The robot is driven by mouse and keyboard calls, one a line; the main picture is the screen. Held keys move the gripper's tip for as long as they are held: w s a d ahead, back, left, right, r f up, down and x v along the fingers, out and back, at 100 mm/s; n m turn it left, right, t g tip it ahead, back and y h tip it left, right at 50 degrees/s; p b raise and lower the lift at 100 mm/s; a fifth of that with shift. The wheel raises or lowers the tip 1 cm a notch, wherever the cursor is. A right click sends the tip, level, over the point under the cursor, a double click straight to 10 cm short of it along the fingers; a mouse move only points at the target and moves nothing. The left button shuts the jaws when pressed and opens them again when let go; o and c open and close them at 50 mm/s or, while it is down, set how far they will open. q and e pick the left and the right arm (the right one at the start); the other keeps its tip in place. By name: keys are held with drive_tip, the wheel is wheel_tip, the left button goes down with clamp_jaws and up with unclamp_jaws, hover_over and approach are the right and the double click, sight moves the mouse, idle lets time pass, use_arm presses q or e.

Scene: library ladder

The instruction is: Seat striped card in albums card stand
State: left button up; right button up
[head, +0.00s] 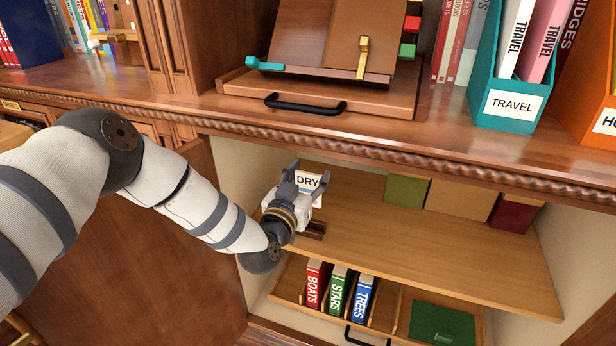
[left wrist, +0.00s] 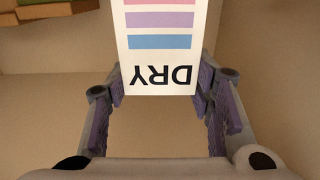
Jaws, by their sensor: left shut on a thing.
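The striped card (head: 307,183) is white, marked DRY, with pink, purple and blue bars showing in the left wrist view (left wrist: 161,42). My left gripper (head: 308,176) is shut on it, with one finger at each side edge. In the left wrist view the lettering is upside down. The gripper is inside the open cabinet, at the left end of the wooden shelf. A small dark wooden block (head: 314,229), which looks like the card stand, is just below the gripper and partly hidden by it. I cannot tell whether the card touches it. My right gripper is not in view.
The countertop edge (head: 400,153) overhangs the cabinet. Green, tan and red boxes (head: 407,189) stand at the back of the shelf (head: 450,250), whose middle is clear. Below, a drawer holds the BOATS (head: 315,285), STARS and TREES albums and a green box (head: 441,325).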

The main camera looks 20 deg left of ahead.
use_arm(q)
wheel_tip(320, 180, down, 6)
drive_tip(key=b, duration=0.3)
drive_tip(key=shift+r, duration=0.15)
drive_tip(key=shift+r+p, duration=0.1)
drive_tip(key=shift+p, duration=0.3)
idle(1.0)
drive_tip(key=shift+f+b, duration=0.95)
drive_tip(key=shift+f, duration=0.75)
drive_tip(key=o, duration=0.8)
drive_tip(key=shift+o, duration=0.2)
drive_tip(key=shift+s, duration=0.15)
drive_tip(key=s, duration=1.1)
drive_tip(key=shift+s+a, duration=0.2)
drive_tip(key=shift+s, duration=0.2)
